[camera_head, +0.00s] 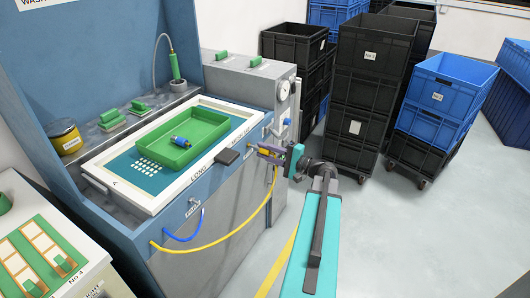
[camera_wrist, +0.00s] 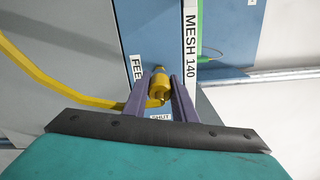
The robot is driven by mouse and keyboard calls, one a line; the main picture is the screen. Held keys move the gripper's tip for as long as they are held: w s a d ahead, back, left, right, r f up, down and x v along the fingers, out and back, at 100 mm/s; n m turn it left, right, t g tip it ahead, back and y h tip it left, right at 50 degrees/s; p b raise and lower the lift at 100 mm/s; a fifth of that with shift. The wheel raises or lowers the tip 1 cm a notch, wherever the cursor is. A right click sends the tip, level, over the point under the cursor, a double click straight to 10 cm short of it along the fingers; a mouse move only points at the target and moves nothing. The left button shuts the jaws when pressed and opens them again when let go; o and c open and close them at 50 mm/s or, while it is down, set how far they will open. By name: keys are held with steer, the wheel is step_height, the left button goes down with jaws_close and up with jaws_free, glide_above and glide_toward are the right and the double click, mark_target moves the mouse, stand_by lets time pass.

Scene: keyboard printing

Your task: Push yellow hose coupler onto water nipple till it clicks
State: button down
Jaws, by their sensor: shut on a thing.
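My gripper (camera_wrist: 160,79) is shut on the yellow hose coupler (camera_wrist: 157,90), one purple finger on each side of it. In the wrist view the coupler's far end points at the blue-grey panel by the label starting "FEE". A small yellow tip (camera_wrist: 158,70) shows there; I cannot tell whether it is the water nipple or part of the coupler, nor whether the coupler is seated. The yellow hose (camera_wrist: 60,90) runs off to the left. In the head view my gripper (camera_head: 268,153) is at the machine's right front corner, and the hose (camera_head: 225,232) hangs in a loop below it.
A white-framed screen (camera_head: 105,158) with a green tray (camera_head: 180,142) lies on the machine top. A dark block (camera_head: 228,156) sits on its front edge. A blue hose (camera_head: 188,238) loops on the front. Black crates (camera_head: 365,85) stand behind on the right.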

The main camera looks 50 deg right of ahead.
mark_target(270, 153)
steer(key=shift+x, duration=1.15)
steer(key=c, duration=1.4)
jaws_free()
steer(key=shift+b+v, duration=0.65)
steer(key=shift+v, duration=2.45)
steer(key=shift+s, duration=0.15)
steer(key=b+v, duration=0.1)
steer(key=v, duration=1.2)
steer(key=shift+s, duration=0.25)
